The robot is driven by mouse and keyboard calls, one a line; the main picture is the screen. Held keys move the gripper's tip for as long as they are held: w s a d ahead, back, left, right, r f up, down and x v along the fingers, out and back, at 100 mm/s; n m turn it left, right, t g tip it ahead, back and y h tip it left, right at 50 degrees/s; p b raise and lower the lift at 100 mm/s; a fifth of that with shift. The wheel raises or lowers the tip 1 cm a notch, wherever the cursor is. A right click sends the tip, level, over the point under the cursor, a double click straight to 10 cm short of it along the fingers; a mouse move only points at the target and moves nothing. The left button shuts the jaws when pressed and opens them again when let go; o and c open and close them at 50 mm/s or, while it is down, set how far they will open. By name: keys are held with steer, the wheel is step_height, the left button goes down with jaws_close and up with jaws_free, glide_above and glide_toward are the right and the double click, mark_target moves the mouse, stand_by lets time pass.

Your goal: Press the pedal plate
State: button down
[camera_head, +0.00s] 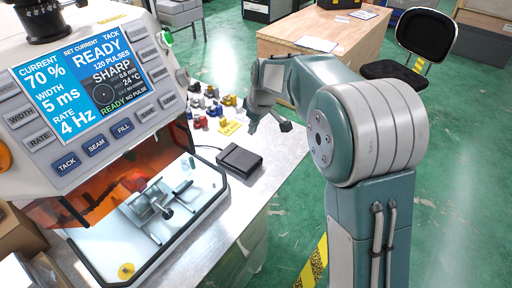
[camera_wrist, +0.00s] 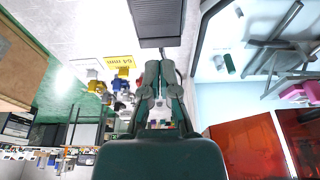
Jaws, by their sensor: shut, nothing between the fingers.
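The pedal plate (camera_head: 240,158) is a dark, low, ribbed block with a cable, lying on the pale bench top in front of the machine. In the wrist view the pedal plate (camera_wrist: 157,24) is at the top edge, partly cut off, just beyond the fingertips. My gripper (camera_head: 250,128) is above the bench, behind the pedal in the head view. In the wrist view my gripper (camera_wrist: 159,66) has its fingers together with nothing between them. A gap shows between fingertips and pedal in the head view; its exact height is unclear.
The machine with a lit screen (camera_head: 85,90) and an orange window (camera_head: 110,185) stands left of the pedal. Several small coloured parts (camera_head: 208,108) and a yellow "64 mm" label (camera_wrist: 118,62) lie behind it. The bench (camera_head: 275,170) is bare right of the pedal.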

steer(key=shift+w+a+f, duration=0.1)
steer(key=shift+w+f, duration=0.35)
steer(key=shift+w, duration=0.15)
glide_toward(247, 160)
steer(key=x, duration=0.6)
steer(key=shift+w+a+f, duration=0.1)
steer(key=shift+a+f, duration=0.05)
steer(key=shift+a, duration=0.15)
steer(key=shift+f, duration=0.7)
